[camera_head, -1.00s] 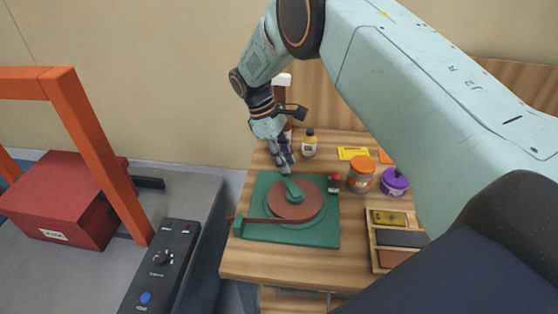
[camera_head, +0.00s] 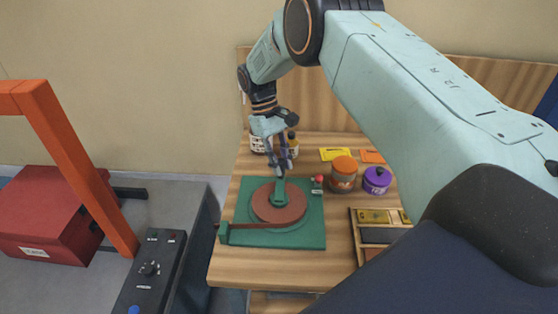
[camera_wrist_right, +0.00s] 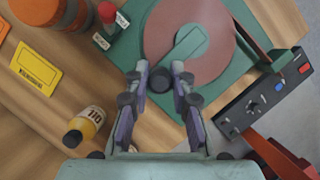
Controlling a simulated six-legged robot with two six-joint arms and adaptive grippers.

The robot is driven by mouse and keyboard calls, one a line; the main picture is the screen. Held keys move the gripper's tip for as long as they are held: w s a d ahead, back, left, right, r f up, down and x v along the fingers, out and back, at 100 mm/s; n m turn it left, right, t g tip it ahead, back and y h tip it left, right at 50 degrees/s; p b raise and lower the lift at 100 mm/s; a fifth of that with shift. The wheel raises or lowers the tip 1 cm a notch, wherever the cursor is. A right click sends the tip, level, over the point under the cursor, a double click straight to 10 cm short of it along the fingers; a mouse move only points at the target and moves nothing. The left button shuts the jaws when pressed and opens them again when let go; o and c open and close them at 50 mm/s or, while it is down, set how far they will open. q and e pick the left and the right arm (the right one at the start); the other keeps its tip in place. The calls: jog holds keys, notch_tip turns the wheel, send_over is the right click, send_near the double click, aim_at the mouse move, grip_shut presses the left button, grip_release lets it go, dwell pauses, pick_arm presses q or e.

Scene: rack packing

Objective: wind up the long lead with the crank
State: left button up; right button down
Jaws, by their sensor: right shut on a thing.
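A green base (camera_head: 312,238) on the wooden table carries a red-brown reel (camera_head: 297,212). A green crank arm (camera_head: 281,196) lies across the reel and points toward the back. My right gripper (camera_head: 280,171) comes down over the arm's outer end. In the wrist view, its fingers (camera_wrist_right: 160,82) are closed around the dark round crank knob (camera_wrist_right: 160,79). A dark red strip, apparently the lead (camera_head: 247,226), runs from the reel's front side left through a small green block (camera_head: 224,233). My left gripper is not in view.
An orange-lidded jar (camera_head: 343,174), a purple jar (camera_head: 377,180) and a small red-topped item (camera_head: 317,184) stand right of the base. A divided wooden tray (camera_head: 354,235) is at right. A control box (camera_head: 150,272) is at left.

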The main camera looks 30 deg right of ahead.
jog(key=shift+s+f, duration=0.15)
jog(key=shift+s, duration=0.05)
jog(key=c, duration=1.1)
grip_release()
jog(key=shift+c, duration=0.2)
jog(key=shift+w, duration=0.15)
jog(key=shift+w+r, duration=0.1)
jog(key=shift+r, duration=0.25)
jog(key=v, duration=1.1)
jog(key=shift+r, duration=0.2)
jog(key=shift+w, duration=0.1)
